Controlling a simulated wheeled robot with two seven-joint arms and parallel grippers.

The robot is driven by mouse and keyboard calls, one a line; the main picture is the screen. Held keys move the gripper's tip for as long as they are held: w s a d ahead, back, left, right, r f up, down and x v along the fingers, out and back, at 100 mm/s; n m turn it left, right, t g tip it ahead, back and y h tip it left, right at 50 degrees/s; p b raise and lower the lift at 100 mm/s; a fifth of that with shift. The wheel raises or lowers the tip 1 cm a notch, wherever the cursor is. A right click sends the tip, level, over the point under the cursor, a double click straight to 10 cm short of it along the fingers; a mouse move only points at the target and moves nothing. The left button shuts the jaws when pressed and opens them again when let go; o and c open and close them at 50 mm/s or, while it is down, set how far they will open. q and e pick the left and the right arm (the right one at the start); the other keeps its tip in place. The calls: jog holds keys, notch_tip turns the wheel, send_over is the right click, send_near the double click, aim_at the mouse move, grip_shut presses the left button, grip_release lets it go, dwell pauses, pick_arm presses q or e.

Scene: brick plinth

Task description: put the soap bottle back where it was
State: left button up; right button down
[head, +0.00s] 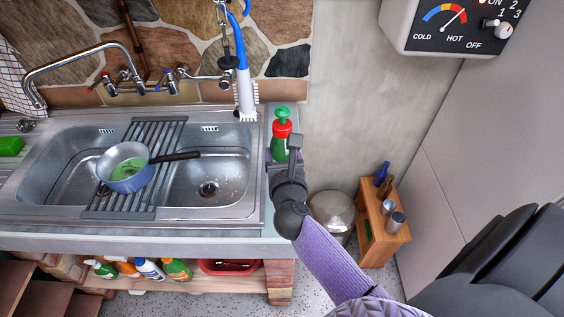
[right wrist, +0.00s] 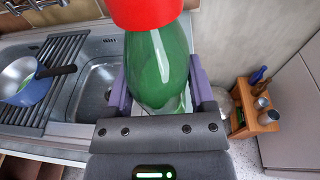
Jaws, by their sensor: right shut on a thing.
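The soap bottle (head: 280,140) is green with a red collar and a green pump top. It stands upright in the head view at the right end of the counter, just right of the sink. My right gripper (head: 284,160) is shut on it, with its arm coming in from the lower right. In the right wrist view the bottle (right wrist: 157,68) is between the two purple fingers of the gripper (right wrist: 160,95). The bottle's base is hidden by the gripper, so I cannot tell whether it touches the counter. My left gripper is not in view.
The double sink (head: 255,190) holds a drying rack (head: 120,205) with a blue pan (head: 130,182) on it. A wooden box (head: 372,225) and a round metal bin (head: 332,208) stand right of the counter. Several bottles (head: 150,269) stand on the shelf below.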

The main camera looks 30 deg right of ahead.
notch_tip(320, 180, down, 6)
jog(key=b, duration=0.3)
jog(key=shift+r, duration=0.1)
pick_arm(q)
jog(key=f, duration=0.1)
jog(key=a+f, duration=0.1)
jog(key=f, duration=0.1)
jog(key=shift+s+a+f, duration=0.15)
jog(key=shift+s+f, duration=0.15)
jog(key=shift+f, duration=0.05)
pick_arm(e)
jog(key=shift+f, duration=0.2)
jog(key=shift+c, duration=1.4)
grip_release()
jog(key=shift+o, duration=1.2)
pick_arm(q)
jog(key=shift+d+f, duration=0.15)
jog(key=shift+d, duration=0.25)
pick_arm(e)
jog(key=shift+o, duration=0.2)
